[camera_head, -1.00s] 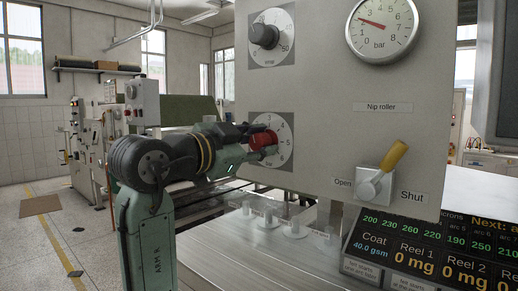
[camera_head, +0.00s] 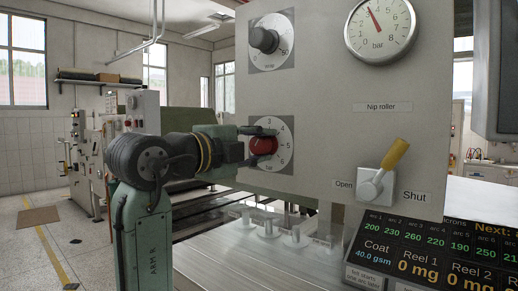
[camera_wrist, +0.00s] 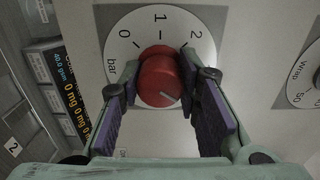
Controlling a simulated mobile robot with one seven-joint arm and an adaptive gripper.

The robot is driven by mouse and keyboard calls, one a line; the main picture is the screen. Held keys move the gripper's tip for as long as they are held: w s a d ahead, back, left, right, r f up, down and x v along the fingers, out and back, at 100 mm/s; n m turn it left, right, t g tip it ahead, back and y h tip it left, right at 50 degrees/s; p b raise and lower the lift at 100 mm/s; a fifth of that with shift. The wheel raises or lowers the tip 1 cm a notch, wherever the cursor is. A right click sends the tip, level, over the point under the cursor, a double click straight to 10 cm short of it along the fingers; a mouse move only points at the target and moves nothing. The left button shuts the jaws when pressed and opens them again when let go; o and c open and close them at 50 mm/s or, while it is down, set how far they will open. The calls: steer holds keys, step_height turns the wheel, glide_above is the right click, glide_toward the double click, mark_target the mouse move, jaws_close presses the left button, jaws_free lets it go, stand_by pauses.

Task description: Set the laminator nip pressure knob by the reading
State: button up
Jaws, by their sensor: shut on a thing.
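The red nip pressure knob (camera_head: 264,147) sits on a white bar dial (camera_head: 285,165) low on the grey panel; the dial also shows in the wrist view (camera_wrist: 200,22). My gripper (camera_head: 258,144) reaches it from the left and is shut on the knob. In the wrist view its two purple-padded fingers flank the red knob (camera_wrist: 155,78), whose pale mark points down and right. The dial's 0, 1 and 2 show above it there. The round bar gauge (camera_head: 398,42), upper right, has its red needle pointing up and left, near 3.
A black knob (camera_head: 264,39) on another dial is above. A yellow-handled lever (camera_head: 393,158) sits between Open and Shut labels. A dark display (camera_head: 410,235) stands lower right, and small pale fixtures (camera_head: 268,228) stand below the panel.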

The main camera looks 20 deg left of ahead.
steer(key=shift+m, duration=1)
steer(key=o, duration=1.1)
steer(key=shift+o, duration=0.2)
steer(key=shift+s, duration=0.1)
steer(key=v, duration=1.2)
